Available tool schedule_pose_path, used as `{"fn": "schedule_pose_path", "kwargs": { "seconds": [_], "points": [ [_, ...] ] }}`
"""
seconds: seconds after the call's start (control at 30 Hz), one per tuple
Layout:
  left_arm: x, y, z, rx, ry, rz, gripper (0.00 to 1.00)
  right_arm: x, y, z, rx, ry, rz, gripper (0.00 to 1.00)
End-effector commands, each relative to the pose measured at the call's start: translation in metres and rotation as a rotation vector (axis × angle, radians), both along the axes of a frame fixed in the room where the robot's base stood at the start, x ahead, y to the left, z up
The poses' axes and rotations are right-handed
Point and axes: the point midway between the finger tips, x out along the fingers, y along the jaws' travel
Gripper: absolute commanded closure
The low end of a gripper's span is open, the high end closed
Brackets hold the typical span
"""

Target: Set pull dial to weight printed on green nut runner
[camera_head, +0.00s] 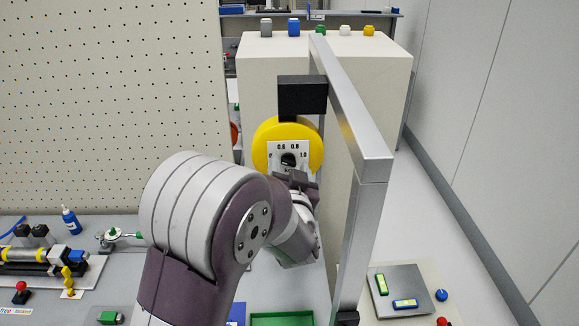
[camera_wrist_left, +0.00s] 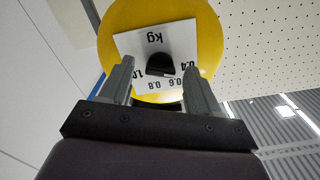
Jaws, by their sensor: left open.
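The pull dial (camera_head: 311,143) is a yellow disc with a white scale plate marked 0.6, 0.8 and 1.0; it hangs from a black block on a metal frame. In the left wrist view the dial (camera_wrist_left: 205,35) also shows "kg" and 0.4, with a black knob (camera_wrist_left: 160,65) at its centre. My left gripper (camera_head: 297,178) is in front of the dial's lower part. Its two open fingers (camera_wrist_left: 159,87) point at the plate, with the knob visible between them; contact cannot be told. I cannot surely identify the green nut runner or read a weight on it. My right gripper is out of view.
The metal frame (camera_head: 363,165) stands close right of my left gripper. A green tray (camera_head: 282,319) lies below. A pegboard (camera_head: 110,100) is at left.

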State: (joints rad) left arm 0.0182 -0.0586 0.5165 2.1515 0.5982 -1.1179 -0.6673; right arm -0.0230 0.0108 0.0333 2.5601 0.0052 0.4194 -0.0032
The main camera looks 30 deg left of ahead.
Motion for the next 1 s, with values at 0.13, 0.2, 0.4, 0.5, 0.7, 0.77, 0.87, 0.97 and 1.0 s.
{"fn": "schedule_pose_path", "kwargs": {
  "seconds": [0.13, 0.2, 0.4, 0.5, 0.7, 0.77, 0.87, 0.97, 1.0],
  "points": [
    [0.000, 0.000, 0.000, 0.000, 0.000, 0.000, 0.61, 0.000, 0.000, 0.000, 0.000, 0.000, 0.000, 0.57],
    [0.000, 0.000, 0.000, 0.000, 0.000, 0.000, 0.84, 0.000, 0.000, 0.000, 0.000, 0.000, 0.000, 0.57],
    [0.000, 0.000, -0.003, -0.020, -0.014, 0.001, 0.94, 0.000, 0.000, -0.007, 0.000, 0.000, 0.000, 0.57],
    [0.000, 0.000, -0.006, -0.079, -0.052, 0.002, 0.94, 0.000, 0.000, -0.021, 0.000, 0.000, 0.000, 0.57],
    [0.000, 0.000, 0.000, -0.100, -0.061, 0.001, 0.94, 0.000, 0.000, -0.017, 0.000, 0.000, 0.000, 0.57],
    [0.000, 0.000, 0.000, -0.100, -0.061, 0.001, 0.94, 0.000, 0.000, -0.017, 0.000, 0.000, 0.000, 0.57],
    [0.000, 0.000, 0.000, -0.100, -0.061, 0.001, 0.38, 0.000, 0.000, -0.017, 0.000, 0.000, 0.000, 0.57],
    [0.000, 0.000, 0.000, -0.099, -0.060, 0.001, 0.38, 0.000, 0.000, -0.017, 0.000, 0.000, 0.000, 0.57],
    [0.000, 0.000, 0.000, -0.099, -0.060, 0.001, 0.38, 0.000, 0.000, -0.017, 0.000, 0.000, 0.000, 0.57]
  ]
}}
